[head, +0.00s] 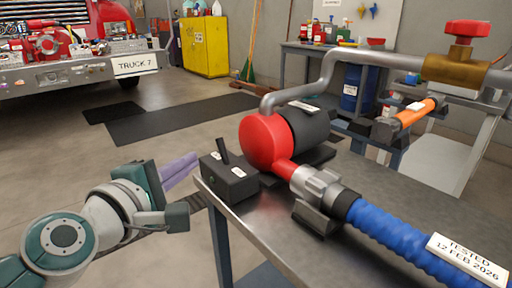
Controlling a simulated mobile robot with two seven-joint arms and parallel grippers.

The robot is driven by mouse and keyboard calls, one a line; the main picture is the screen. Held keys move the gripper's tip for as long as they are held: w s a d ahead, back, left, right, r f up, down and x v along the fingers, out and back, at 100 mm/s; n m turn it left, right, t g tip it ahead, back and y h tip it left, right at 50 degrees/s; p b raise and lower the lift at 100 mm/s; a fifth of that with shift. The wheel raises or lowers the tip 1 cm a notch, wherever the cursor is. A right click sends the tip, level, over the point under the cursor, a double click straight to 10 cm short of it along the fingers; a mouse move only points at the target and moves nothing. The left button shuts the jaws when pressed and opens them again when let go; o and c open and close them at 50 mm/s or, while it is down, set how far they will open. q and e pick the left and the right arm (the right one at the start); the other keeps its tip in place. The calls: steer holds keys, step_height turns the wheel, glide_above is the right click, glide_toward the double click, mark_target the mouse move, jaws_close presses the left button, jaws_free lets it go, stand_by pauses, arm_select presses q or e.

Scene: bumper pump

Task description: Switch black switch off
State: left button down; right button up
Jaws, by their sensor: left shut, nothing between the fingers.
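A black switch box (228,180) with small white labels sits at the near left corner of the metal table (330,235). Its black lever (222,151) sticks up from the top and leans to the left. My left gripper (191,163) has purple fingers, which are shut and empty. It is just left of the switch box in the picture, with a small gap showing between the fingertips and the box. Whether they are at the same depth I cannot tell. My right gripper is not in view.
A red and black pump (268,143) stands behind and right of the box. A blue hose (405,240) and a grey pipe (345,62) with a red valve knob (467,28) run from it. A yellow cabinet (205,46) and a truck (75,60) stand farther back.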

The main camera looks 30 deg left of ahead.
arm_select(q)
steer(key=shift+r+v, duration=0.15)
steer(key=shift+v, duration=1.05)
steer(key=shift+r+v, duration=0.2)
steer(key=shift+v, duration=0.95)
